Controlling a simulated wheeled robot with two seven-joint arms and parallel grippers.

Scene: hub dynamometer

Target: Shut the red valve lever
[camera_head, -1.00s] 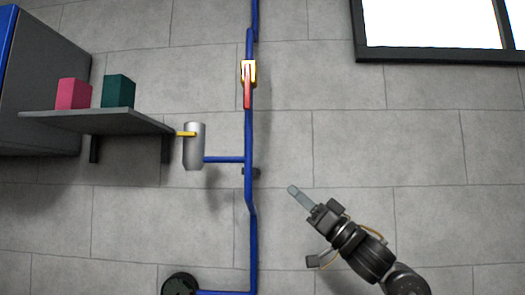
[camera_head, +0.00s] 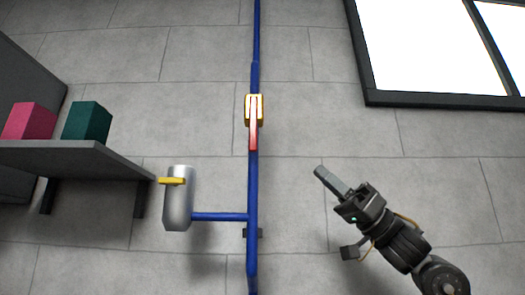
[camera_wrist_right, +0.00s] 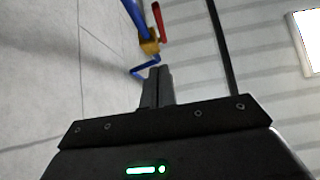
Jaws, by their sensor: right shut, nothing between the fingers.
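The red valve lever (camera_head: 253,128) hangs down along the blue pipe (camera_head: 252,185) from a yellow valve body (camera_head: 254,108) in the head view. The lever lies in line with the pipe. In the right wrist view the red lever (camera_wrist_right: 159,21) and the yellow valve body (camera_wrist_right: 150,46) show beyond the fingertips. My right gripper (camera_head: 323,175) is to the right of and below the lever, apart from it. Its fingers (camera_wrist_right: 158,88) are together with nothing between them. My left gripper is not in view.
A grey cylinder (camera_head: 178,205) with a yellow handle (camera_head: 172,181) joins the pipe by a side branch. A shelf (camera_head: 75,158) at left holds a pink box (camera_head: 28,121) and a teal box (camera_head: 87,122). A window (camera_head: 435,55) is upper right. The wall between gripper and pipe is clear.

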